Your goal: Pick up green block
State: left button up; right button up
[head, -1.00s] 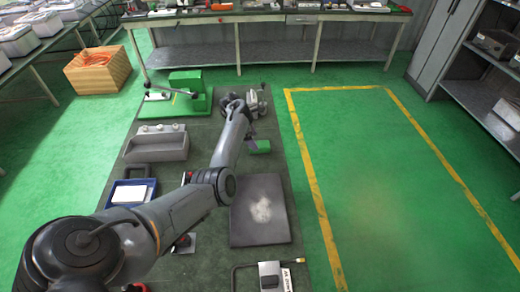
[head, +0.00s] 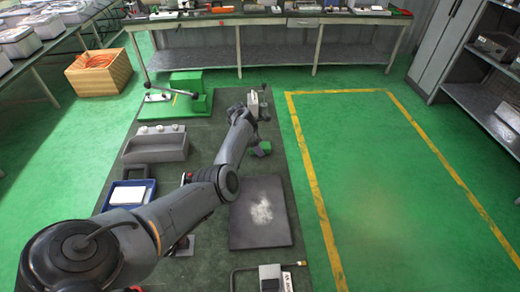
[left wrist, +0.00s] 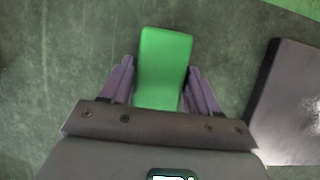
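The green block (head: 264,149) lies on the dark mat, just above the dark square plate in the head view. In the left wrist view the green block (left wrist: 163,60) stretches away between the two purple fingers of my left gripper (left wrist: 161,72). One finger is on each side, close to the block's sides; I see no clear contact. The left gripper looks open around it. In the head view my left gripper (head: 254,144) is at the block, partly hidden by my arm. My right gripper is not in view.
The dark square plate (head: 260,215) lies close to the block and also shows in the left wrist view (left wrist: 292,105). A grey box (head: 156,148), a blue tray (head: 149,186) and a green-based lever tool (head: 186,95) stand on the mat. Yellow-lined floor to the right is clear.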

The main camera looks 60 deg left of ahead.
aim_at(262, 145)
pick_arm(q)
jog(key=c, duration=0.7)
jog(key=shift+o, duration=0.2)
jog(key=shift+r, duration=0.15)
jog(key=shift+r, duration=0.25)
notch_tip(262, 145, up, 3)
jog(key=shift+r+p, duration=0.15)
jog(key=shift+p, duration=0.5)
jog(key=d+r+p, duration=0.4)
jog(key=d+r, duration=0.3)
jog(key=d, duration=0.4)
jog(key=shift+w+d, duration=0.2)
jog(key=shift+d, duration=0.1)
